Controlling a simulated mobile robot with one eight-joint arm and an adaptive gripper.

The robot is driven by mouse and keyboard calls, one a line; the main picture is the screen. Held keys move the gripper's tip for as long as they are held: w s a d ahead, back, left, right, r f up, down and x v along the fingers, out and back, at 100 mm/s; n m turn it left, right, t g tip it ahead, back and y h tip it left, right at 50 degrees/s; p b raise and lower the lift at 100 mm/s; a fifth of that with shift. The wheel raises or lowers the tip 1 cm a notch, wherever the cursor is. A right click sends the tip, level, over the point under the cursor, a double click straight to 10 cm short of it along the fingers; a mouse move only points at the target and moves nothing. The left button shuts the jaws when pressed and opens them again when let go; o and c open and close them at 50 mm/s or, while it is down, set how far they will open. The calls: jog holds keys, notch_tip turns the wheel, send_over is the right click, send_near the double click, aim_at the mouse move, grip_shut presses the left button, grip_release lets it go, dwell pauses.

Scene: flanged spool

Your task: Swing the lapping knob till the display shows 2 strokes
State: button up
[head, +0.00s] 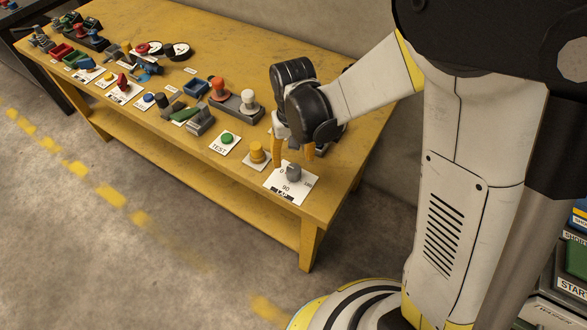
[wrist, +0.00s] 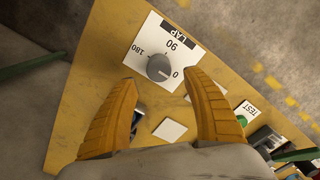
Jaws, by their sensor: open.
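The lapping knob (head: 293,173) is a small grey round knob on a white plate marked LAP (head: 284,196), at the near right end of the bench. In the wrist view the knob (wrist: 159,67) stands on its plate (wrist: 150,43) with marks 0, 90 and 180. A light mark on the knob seems to point toward the 0. My gripper (head: 292,152) is open, with its yellow fingers pointing down above the plate. In the wrist view the gripper's fingertips (wrist: 160,80) lie on either side of the knob, with gaps. No readable stroke display shows.
A yellow knob (head: 257,153) stands just left of the LAP plate, and a green TEST button (head: 227,138) beyond it. Red and white knobs, blue bins and other items crowd the yellow bench (head: 240,30) farther left. The bench's front edge is close to the plate.

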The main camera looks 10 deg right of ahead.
aim_at(293, 167)
notch_tip(293, 167, down, 6)
jog(key=shift+f+b, duration=0.1)
jog(key=shift+b, duration=0.9)
jog(key=c, duration=1.2)
